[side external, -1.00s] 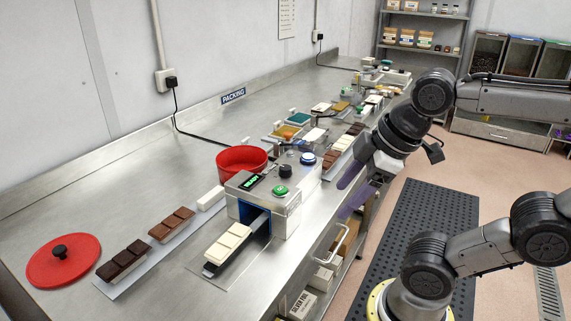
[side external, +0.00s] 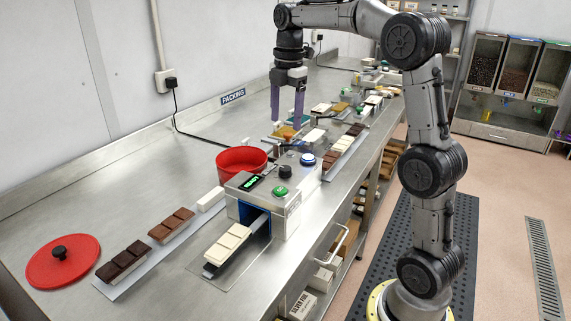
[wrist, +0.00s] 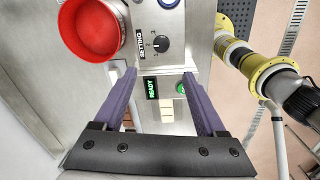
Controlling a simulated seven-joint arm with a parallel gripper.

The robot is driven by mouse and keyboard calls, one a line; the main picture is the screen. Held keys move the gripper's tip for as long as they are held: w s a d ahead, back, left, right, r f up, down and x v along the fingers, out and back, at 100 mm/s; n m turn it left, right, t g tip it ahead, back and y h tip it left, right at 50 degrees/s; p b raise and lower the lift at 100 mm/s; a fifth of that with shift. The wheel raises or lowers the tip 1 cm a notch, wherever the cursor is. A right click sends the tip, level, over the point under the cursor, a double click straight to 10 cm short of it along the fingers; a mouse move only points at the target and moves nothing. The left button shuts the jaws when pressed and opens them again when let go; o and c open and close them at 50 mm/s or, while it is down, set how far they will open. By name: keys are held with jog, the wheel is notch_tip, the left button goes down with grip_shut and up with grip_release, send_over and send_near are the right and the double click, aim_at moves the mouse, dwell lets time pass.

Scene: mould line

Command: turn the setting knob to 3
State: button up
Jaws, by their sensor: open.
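The black setting knob (side external: 285,172) sits on top of the grey machine (side external: 262,205). In the wrist view the knob (wrist: 161,44) shows beside a SETTING label, with small digits around it. I cannot tell surely which digit its pointer faces. My gripper (side external: 287,119) points down with its purple fingers apart and empty, above the bench and behind the machine in the side view. In the wrist view my gripper (wrist: 159,75) straddles the machine's top, and the knob lies beyond the fingertips, between their lines. Nothing touches the knob.
A green button (side external: 279,190), a blue button (side external: 307,159) and a lit READY display (side external: 251,183) share the machine's top. A red bowl (side external: 241,160) stands close beside it. A white chocolate bar (side external: 227,243) lies at the machine's mouth. Bare bench lies left of the bowl.

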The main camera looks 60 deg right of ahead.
aim_at(285, 168)
jog(key=f, duration=1.4)
jog(key=shift+w+d+f, duration=0.1)
jog(key=shift+w+d, duration=0.15)
jog(key=shift+d, duration=0.1)
grip_shut()
